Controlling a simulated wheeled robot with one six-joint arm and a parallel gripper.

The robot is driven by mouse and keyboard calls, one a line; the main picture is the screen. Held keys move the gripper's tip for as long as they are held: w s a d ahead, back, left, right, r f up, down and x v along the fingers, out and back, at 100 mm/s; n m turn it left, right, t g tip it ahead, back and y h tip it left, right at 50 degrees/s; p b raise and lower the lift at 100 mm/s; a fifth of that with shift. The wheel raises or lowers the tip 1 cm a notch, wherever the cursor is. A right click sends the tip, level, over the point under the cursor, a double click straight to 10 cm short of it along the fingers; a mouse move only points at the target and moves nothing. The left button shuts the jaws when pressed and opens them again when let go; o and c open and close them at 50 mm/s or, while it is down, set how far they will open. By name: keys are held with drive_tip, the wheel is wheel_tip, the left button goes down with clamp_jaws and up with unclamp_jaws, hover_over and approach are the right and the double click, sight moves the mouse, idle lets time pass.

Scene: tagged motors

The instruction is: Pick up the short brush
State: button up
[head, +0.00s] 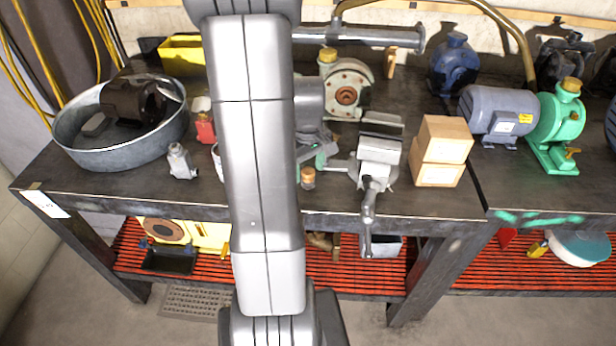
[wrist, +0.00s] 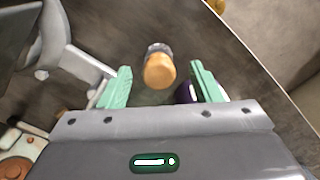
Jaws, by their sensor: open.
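A short, stubby thing with a round wooden end and a greyish band, which looks like the short brush (wrist: 159,70), stands on the bench just ahead of my gripper in the wrist view. It also shows in the head view (head: 308,178), near the bench's front edge, right of my arm. My gripper (wrist: 161,82) is open, its mint-green fingers on either side of the line to the brush, with nothing held. In the head view my gripper is mostly hidden behind my arm; a green finger shows beside the brush. I cannot tell whether the fingers reach around it.
A grey vise (head: 378,155) stands close right of the brush, with wooden blocks (head: 440,150) beyond. A round metal tub (head: 120,140) and a small grey fitting (head: 181,161) are at left. A small dark purple thing (wrist: 184,93) shows by one finger. The bench edge is near.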

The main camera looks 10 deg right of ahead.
sight(308, 170)
drive_tip(key=shift+w+d+f, duration=0.1)
drive_tip(key=shift+f, duration=1.5)
drive_tip(key=c, duration=1.1)
drive_tip(key=shift+o, duration=0.2)
drive_tip(key=shift+r, duration=0.1)
wheel_tip(308, 170, up, 10)
drive_tip(key=shift+f, duration=0.1)
